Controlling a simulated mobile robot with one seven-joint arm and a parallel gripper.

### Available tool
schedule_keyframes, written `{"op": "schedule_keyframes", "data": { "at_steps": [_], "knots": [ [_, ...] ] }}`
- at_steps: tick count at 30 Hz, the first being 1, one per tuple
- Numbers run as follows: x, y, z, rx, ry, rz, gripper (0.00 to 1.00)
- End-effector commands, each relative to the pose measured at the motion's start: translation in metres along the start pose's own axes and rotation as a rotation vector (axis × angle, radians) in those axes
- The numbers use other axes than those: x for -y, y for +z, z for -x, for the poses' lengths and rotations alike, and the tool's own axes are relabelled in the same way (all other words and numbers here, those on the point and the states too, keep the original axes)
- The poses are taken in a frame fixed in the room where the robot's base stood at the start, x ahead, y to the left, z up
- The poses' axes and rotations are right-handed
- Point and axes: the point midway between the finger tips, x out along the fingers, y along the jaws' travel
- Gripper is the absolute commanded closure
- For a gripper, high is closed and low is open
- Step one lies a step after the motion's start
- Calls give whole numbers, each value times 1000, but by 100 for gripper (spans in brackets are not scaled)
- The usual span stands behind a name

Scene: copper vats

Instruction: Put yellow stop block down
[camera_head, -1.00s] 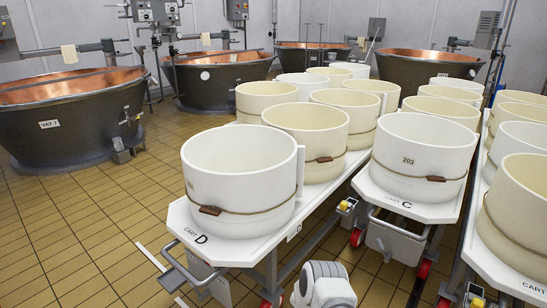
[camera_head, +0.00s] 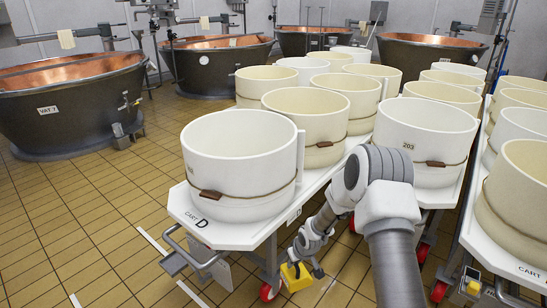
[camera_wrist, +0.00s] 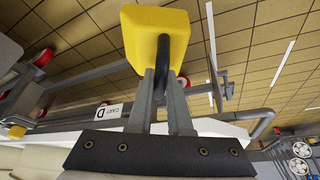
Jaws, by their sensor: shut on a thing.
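The yellow stop block (camera_head: 297,278) hangs low in my gripper (camera_head: 303,264), at the right side of cart D (camera_head: 215,233) near its red wheel (camera_head: 268,291). In the wrist view the block (camera_wrist: 140,38) fills the top middle. My gripper's fingers (camera_wrist: 163,74) are shut on its dark handle. Tiled floor shows behind the block, and it appears clear of the floor. The exact gap under it cannot be told.
White moulds (camera_head: 240,160) stand on cart D and on the cart to its right (camera_head: 440,195). Another yellow block (camera_head: 473,282) is at the far-right cart. Copper vats (camera_head: 70,100) line the back left. Tiled floor (camera_head: 80,220) left of cart D is open.

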Motion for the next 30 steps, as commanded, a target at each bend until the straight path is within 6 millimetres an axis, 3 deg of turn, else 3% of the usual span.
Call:
{"op": "schedule_keyframes", "data": {
  "at_steps": [1,10,23,30],
  "knots": [
    [-6,-6,18,-6,14,-25,100],
    [-29,-14,108,-8,79,-182,100],
    [-40,-1,232,-3,161,-392,100],
    [-32,-2,273,-1,155,-388,100]
  ]
}}
